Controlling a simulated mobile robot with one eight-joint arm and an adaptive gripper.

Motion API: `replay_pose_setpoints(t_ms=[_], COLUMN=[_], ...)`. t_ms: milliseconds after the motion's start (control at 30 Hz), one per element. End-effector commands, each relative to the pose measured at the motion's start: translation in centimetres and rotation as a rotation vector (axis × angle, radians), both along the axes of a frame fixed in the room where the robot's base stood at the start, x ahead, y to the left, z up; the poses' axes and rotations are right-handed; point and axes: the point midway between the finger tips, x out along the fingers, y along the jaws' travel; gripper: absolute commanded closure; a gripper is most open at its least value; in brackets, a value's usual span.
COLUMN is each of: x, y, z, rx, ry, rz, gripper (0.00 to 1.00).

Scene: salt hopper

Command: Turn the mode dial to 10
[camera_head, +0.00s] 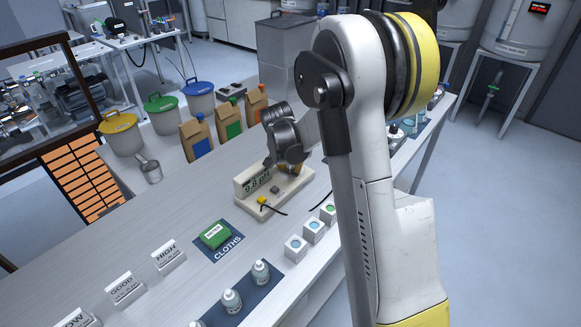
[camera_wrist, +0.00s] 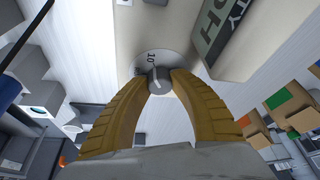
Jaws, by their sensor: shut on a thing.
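The mode dial (camera_wrist: 158,75) is a small grey knob on a round plate on the cream meter's top face, seen in the wrist view. The mark "10" (camera_wrist: 151,57) shows on the plate beside it. A pale line shows on the knob, but I cannot tell exactly where it points. My gripper (camera_wrist: 159,84) has its two ribbed yellow-brown fingers shut on the knob, one on each side. In the head view the meter (camera_head: 262,201) stands on the bench, its display reading about 9.8 pH. My gripper (camera_head: 291,168) is over its right end and hides the dial there.
A yellow button (camera_head: 262,200) and a grey one (camera_head: 275,189) sit on the meter. A green sponge pack (camera_head: 215,234) on a CLOTHS mat lies in front. Small white cups (camera_head: 313,230) stand at right, several paper bags (camera_head: 197,138) behind.

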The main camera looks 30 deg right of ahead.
Motion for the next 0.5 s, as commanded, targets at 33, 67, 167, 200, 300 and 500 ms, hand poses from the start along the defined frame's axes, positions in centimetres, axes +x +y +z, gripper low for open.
replay_pose_setpoints(t_ms=[33, 67, 167, 200, 300, 500], x=[0.01, 0.01, 0.01, 0.0, 0.01, 0.01], y=[0.0, 0.0, 0.0, 0.01, 0.01, 0.01], z=[-0.01, -0.01, -0.01, 0.0, 0.0, 0.0], rx=[-0.001, -0.001, 0.0, 0.0, 0.0, 0.001], ry=[0.001, 0.001, 0.0, 0.0, 0.0, -0.001], rz=[-0.016, -0.023, -0.046, -0.051, -0.061, -0.065], gripper=[1.0, 1.0, 1.0, 1.0, 1.0, 1.0])
